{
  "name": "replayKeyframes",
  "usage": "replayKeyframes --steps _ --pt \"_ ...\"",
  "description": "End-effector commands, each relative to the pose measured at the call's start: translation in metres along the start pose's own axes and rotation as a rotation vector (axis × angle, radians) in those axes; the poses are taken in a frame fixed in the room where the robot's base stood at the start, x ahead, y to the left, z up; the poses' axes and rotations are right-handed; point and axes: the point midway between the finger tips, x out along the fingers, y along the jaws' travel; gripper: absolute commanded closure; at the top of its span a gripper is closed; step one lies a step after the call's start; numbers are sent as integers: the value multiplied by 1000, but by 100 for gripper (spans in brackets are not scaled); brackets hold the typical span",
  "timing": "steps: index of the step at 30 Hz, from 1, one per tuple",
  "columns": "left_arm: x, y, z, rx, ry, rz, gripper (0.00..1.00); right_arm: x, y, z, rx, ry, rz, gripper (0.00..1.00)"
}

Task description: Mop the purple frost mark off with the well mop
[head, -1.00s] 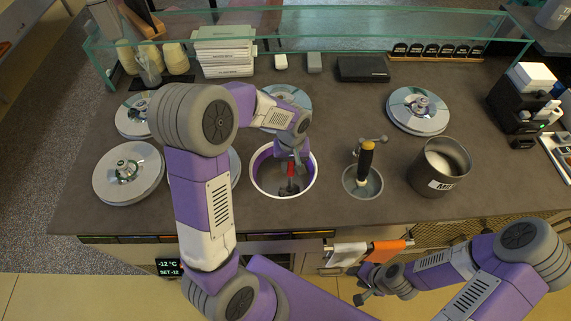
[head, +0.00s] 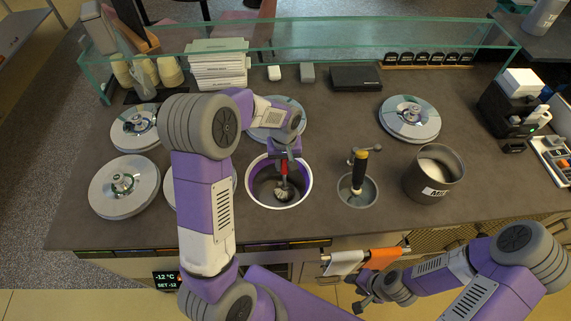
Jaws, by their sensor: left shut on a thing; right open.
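My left gripper (head: 284,150) is shut on a red-handled tool, which looks like the well mop (head: 284,168). It holds the mop nearly upright inside the open well (head: 252,190), with the pale, fringed head low in it. I cannot tell whether the head touches the floor or wall. The well has a white rim and purple on its inner wall. I cannot tell the purple frost mark apart from that purple, and the gripper and mop hide part of the inside. My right gripper (head: 363,301) is open and empty, in front of the counter at the lower right.
A yellow-and-black-handled tool (head: 359,171) stands in a small round well (head: 370,192). A metal can (head: 431,178) is right of it. Round lids (head: 124,187) lie around the left and one lid (head: 410,118) at the back right. A glass guard (head: 400,47) runs along the back.

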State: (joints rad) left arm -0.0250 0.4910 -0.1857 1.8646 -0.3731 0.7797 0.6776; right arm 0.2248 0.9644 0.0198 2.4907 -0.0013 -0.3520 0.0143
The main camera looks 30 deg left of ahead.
Motion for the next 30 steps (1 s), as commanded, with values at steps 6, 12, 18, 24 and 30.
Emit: replayKeyframes --steps 6,12,18,24,30 --pt "2 -15 0 -2 -1 -1 100 2 1 0 0 0 0 57" --pt "2 -22 0 -2 -1 -2 100 2 1 0 0 0 0 57" --pt "3 -34 1 -3 -3 -3 100 3 1 0 0 0 0 57" --pt "2 -43 1 -2 -3 -3 100 3 1 0 0 0 0 57" --pt "3 -43 11 0 -5 -3 100 5 2 0 0 0 0 57"
